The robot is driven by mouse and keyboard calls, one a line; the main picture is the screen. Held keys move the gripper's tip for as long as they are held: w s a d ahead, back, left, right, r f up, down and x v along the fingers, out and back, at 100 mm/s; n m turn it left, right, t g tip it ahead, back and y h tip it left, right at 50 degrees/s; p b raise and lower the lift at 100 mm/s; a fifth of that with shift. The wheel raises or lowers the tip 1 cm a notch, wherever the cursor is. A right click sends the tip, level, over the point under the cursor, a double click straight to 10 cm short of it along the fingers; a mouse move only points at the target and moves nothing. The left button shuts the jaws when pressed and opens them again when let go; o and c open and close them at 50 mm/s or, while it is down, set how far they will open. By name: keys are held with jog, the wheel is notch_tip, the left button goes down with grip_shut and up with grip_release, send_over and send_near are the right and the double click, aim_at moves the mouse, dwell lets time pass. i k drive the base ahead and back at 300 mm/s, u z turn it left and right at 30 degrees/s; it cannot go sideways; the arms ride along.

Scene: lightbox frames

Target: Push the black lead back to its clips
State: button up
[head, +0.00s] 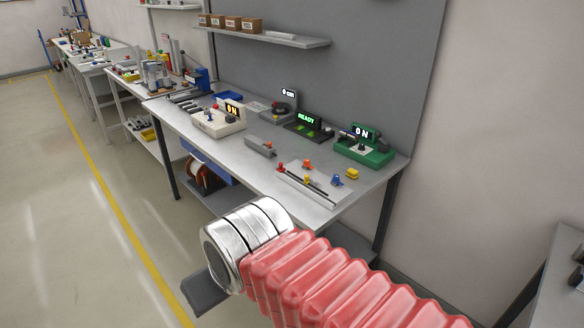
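A thin dark line, which looks like the black lead (318,189), lies at the front right of the workbench (232,161). It runs slantwise along a pale strip. Small clip-like pieces stand around it: a red one (281,168), an orange one (307,164), a yellow one (307,180), a blue one (337,181) and another yellow one (352,173). Whether the lead touches any of them is too small to tell. A dark grey part of my gripper (206,291) shows below the silver end of my arm, in front of and apart from the bench. Its fingertips are hidden.
A grey block (260,146) lies left of the clips. Behind stand a green device (364,150) reading "ON", a dark panel (308,127) reading "READY" and a white device (219,121). A shelf (285,38) hangs above. The floor left of the bench is clear.

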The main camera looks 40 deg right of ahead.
aim_at(305, 181)
jog(key=z, duration=0.15)
jog(key=i, duration=0.7)
jog(key=z, duration=0.4)
jog(key=i, duration=0.75)
jog(key=z, duration=0.3)
